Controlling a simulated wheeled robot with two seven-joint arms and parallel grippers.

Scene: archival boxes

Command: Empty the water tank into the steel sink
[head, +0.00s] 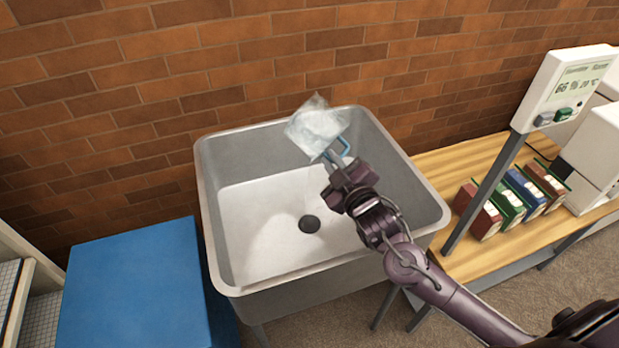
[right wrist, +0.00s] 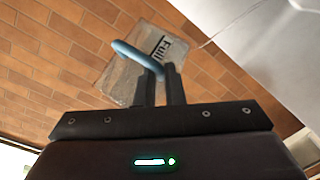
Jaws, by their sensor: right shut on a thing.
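The water tank (head: 317,125) is a small translucent container with a blue handle (head: 345,148). My right gripper (head: 334,157) is shut on the handle and holds the tank up over the back of the steel sink (head: 424,205). The tank looks tilted. In the right wrist view, the tank (right wrist: 122,78) shows dark lettering that reads "Full", and the blue handle (right wrist: 133,52) crosses between the fingers (right wrist: 160,75). No stream of water is visible, and the water level cannot be told. The sink basin looks empty, with a dark drain (head: 309,224). My left gripper is not in view.
A brick wall (head: 240,65) stands close behind the sink. A blue box (head: 135,290) is left of it. At right, a wooden bench (head: 440,170) holds several coloured boxes (head: 508,205), white equipment (head: 595,145) and a display (head: 568,88) on a post.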

